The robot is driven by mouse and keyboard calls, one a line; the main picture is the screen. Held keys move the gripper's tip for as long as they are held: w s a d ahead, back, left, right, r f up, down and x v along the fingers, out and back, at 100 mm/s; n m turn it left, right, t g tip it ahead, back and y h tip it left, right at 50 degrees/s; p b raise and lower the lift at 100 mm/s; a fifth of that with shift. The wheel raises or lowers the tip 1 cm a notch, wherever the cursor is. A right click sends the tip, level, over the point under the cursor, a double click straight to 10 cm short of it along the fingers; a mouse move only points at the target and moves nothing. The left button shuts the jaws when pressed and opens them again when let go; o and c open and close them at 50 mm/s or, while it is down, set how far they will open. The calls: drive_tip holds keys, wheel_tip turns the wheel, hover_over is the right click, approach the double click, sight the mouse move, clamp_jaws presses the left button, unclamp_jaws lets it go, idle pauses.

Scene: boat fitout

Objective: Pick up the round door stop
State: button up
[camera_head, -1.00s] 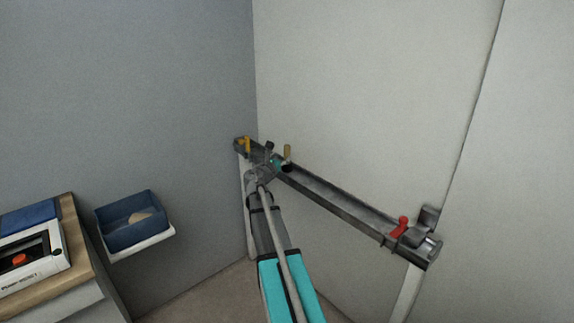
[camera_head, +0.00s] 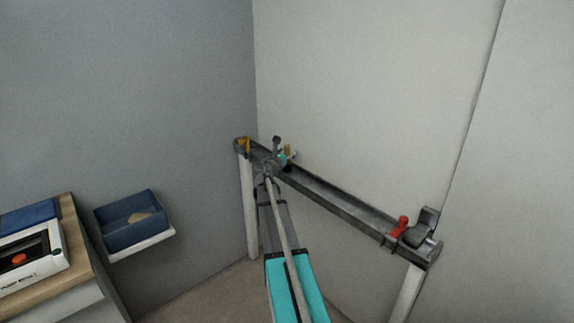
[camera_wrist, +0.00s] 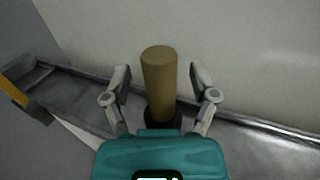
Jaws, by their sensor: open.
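A tan-brown upright cylinder (camera_wrist: 159,75) on a black round base (camera_wrist: 163,119) stands on the grey rail; I take it for the round door stop. In the head view its dark base (camera_head: 287,167) shows beside my gripper, and its top is mostly covered by the fingers. My gripper (camera_wrist: 160,84) is open, with one finger on each side of the cylinder in the wrist view. Gaps show between the fingers and the cylinder, so it is not gripped. The teal gripper body hides the front of the base.
The long grey rail (camera_head: 335,204) runs along the pale wall. A yellow-orange piece (camera_head: 243,147) is at its left end. A red piece (camera_head: 400,227) and a dark grey bracket (camera_head: 425,222) are at its right end. A blue bin (camera_head: 131,221) stands at left.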

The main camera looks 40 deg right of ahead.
idle(0.4)
clamp_jaws()
